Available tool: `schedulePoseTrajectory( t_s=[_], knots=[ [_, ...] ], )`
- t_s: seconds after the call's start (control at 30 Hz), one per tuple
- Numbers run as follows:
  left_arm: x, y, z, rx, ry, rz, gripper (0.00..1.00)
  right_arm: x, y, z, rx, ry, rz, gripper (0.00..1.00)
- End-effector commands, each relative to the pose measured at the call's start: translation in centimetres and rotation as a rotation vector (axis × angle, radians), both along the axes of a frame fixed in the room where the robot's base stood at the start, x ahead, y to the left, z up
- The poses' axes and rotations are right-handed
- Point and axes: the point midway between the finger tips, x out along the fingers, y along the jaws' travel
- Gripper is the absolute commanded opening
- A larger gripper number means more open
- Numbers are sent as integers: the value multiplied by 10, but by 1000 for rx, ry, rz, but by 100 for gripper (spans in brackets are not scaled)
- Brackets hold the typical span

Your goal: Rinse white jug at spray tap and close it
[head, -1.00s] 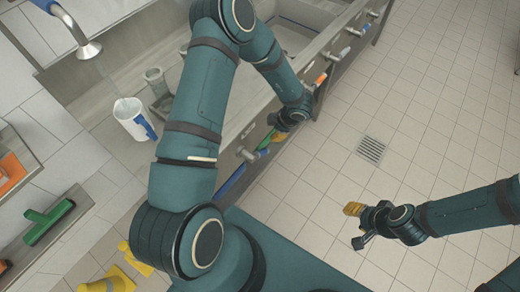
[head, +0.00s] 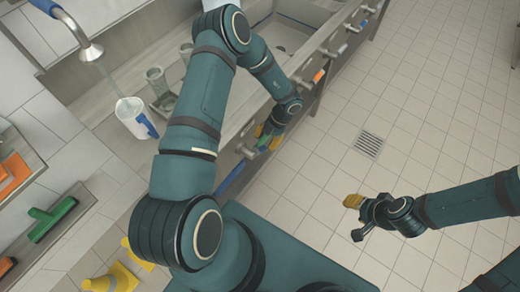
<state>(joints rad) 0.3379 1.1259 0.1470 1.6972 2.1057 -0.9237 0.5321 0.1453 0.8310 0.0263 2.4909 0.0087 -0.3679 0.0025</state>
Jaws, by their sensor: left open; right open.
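The white jug (head: 131,113) with a blue handle stands upright on the counter at the upper left. The spray tap (head: 90,52) hangs above and left of it, and a faint streak of water runs from the nozzle towards the jug's open top. My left gripper (head: 265,136) is open at the counter's front edge, its yellow fingers close around or beside a green lever handle (head: 266,142). I cannot tell whether they touch it. My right gripper (head: 356,214) is open and empty above the tiled floor, far from the jug.
Clear cups (head: 155,80) stand behind the jug, partly hidden by my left arm. Other levers along the front edge have blue (head: 232,178) and orange (head: 318,76) handles. Floor around the drain (head: 368,144) is clear.

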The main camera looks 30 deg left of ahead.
Motion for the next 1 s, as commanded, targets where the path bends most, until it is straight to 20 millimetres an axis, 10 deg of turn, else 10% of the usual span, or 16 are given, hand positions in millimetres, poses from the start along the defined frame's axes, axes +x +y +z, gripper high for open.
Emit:
schedulePoseTrajectory(
  t_s=[0.3, 0.77, 0.9, 1.0],
  knots=[
    [-18, 11, -46, 0, 2, 0, 42, 0, 0, -3, -1, 0, 0, 47],
    [-22, 14, -57, 0, 0, 0, 42, 0, 0, -3, -1, 0, 0, 47],
    [-22, 14, -57, 0, 0, 0, 3, 0, 0, -3, -1, 0, 0, 47],
    [-22, 14, -57, 0, 0, 0, 0, 0, 0, -3, -1, 0, 0, 47]
  ],
)
